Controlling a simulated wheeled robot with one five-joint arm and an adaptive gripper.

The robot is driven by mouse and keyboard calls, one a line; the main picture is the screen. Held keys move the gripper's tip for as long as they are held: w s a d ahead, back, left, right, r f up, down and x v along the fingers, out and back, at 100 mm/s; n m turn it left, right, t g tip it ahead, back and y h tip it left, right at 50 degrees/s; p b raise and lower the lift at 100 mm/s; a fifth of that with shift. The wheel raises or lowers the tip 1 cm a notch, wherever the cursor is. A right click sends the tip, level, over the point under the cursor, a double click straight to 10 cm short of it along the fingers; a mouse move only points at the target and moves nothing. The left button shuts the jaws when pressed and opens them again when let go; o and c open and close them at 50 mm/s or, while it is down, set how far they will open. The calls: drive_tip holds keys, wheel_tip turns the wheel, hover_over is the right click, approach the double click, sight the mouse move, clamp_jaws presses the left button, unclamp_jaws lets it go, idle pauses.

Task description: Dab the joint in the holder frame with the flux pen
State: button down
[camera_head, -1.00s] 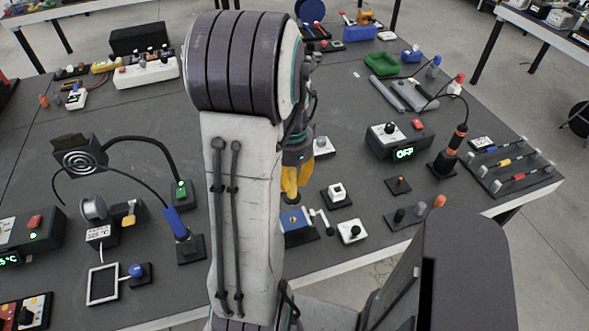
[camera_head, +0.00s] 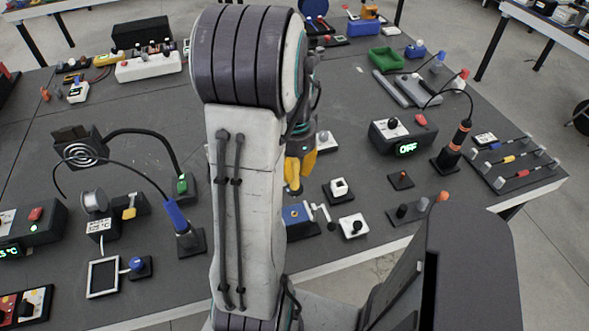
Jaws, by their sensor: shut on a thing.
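My gripper (camera_head: 298,172), with yellow fingers, hangs just right of my arm, shut. A small dark tip (camera_head: 293,191) shows below the fingers; it looks like the flux pen, mostly hidden by the fingers. Below stands what looks like the holder frame (camera_head: 306,232), dark, with a crank on its right side and a blue board (camera_head: 291,218) in it. A small gold spot on the board, probably the joint, faces up. The tip appears above the board with a gap in the picture. My arm hides the frame's left side.
A white block on a dark base (camera_head: 339,188) and a white box with a black knob (camera_head: 353,226) stand right of the holder frame. A rack with several stubs (camera_head: 420,209) is farther right. A soldering iron stand (camera_head: 190,240) is left of my arm.

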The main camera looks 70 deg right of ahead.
sight(295, 189)
drive_tip(key=shift+f+b, duration=3.45)
drive_tip(key=shift+f, duration=0.3)
